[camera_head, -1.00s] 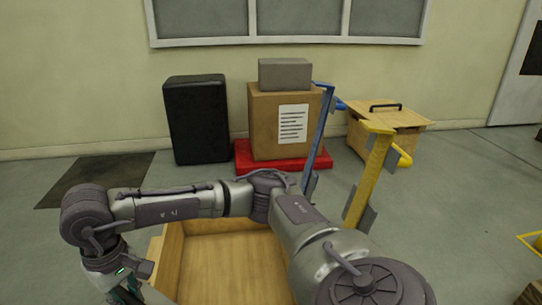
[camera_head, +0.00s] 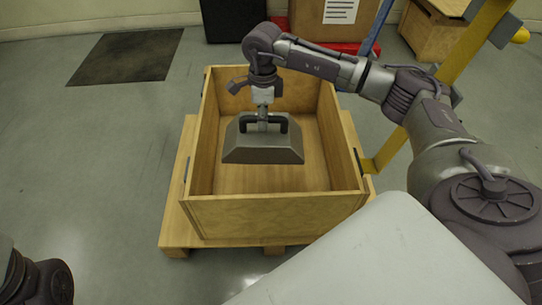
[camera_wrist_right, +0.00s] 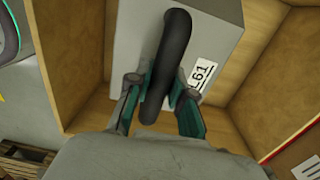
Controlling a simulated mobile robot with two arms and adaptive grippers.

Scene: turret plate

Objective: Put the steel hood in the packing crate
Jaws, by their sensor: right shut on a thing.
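The steel hood (camera_head: 262,151) is a grey flared metal box with a dark handle on top. My right gripper (camera_head: 263,120) is shut on that handle and holds the hood roughly level. In the right wrist view, the fingers (camera_wrist_right: 160,92) sit on both sides of the black handle (camera_wrist_right: 176,42), and the hood (camera_wrist_right: 215,25) carries a label. The packing crate (camera_head: 275,212) is an open wooden box. My left gripper is out of view.
The crate stands on a wooden pallet (camera_head: 171,225). A yellow post (camera_head: 385,150) stands close to its right side. Behind are a cardboard box (camera_head: 345,22), a black case (camera_head: 233,20) and a wooden box (camera_head: 430,38). The floor left of the pallet is clear.

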